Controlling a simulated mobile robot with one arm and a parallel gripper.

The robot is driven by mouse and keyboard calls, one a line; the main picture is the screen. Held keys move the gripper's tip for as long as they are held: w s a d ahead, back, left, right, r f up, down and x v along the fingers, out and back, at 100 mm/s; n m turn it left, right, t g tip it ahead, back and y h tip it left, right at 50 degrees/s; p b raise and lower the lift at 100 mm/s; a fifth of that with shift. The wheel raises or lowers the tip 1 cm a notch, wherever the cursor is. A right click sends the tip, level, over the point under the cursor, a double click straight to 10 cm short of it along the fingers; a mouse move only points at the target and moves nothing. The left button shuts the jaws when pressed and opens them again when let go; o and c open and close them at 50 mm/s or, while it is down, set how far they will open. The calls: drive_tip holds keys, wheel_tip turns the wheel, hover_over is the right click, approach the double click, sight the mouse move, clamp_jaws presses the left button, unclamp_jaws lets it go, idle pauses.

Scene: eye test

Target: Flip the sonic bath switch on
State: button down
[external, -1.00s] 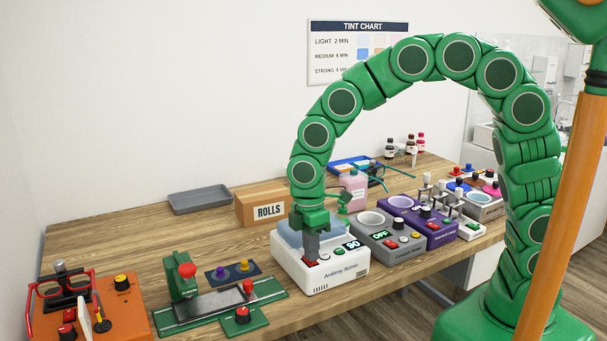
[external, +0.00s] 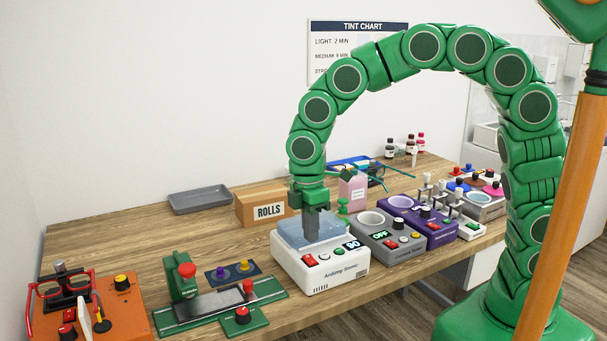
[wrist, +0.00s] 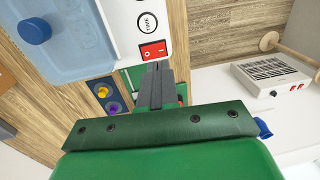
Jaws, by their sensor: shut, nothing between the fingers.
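The sonic bath (external: 330,277) is a white box with a blue-tinted tank, on the front of the wooden table. Its red rocker switch (external: 309,260) is on the front panel at the left, beside other controls and a lit display. The wrist view shows the red switch (wrist: 153,50) next to a round TIME control (wrist: 147,22). Which side of the rocker is pressed is too small to tell. My gripper (external: 311,243) is shut and empty, pointing down over the bath behind the switch in the external view. In the wrist view its fingertips (wrist: 159,66) are close to the switch; contact is unclear.
A grey heater-like unit (external: 392,246) with a lit display stands right of the bath, then a purple one (external: 437,233). A green press (external: 183,280) and an orange device (external: 110,309) stand left. A ROLLS box (external: 262,205) is behind.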

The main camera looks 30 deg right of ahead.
wheel_tip(320, 180, up, 9)
drive_tip(key=s, duration=0.1)
idle(0.3)
idle(0.4)
drive_tip(key=d+m, duration=0.9)
drive_tip(key=d, duration=1.5)
drive_tip(key=s+d+f+m, duration=0.2)
drive_tip(key=s+d+m, duration=0.2)
drive_tip(key=s+d, duration=0.2)
drive_tip(key=s+d+f+m, duration=0.3)
drive_tip(key=s+d+m, duration=0.2)
drive_tip(key=s+d, duration=0.2)
drive_tip(key=d, duration=0.2)
drive_tip(key=shift+s+d+g, duration=0.3)
drive_tip(key=shift+d+g, duration=0.1)
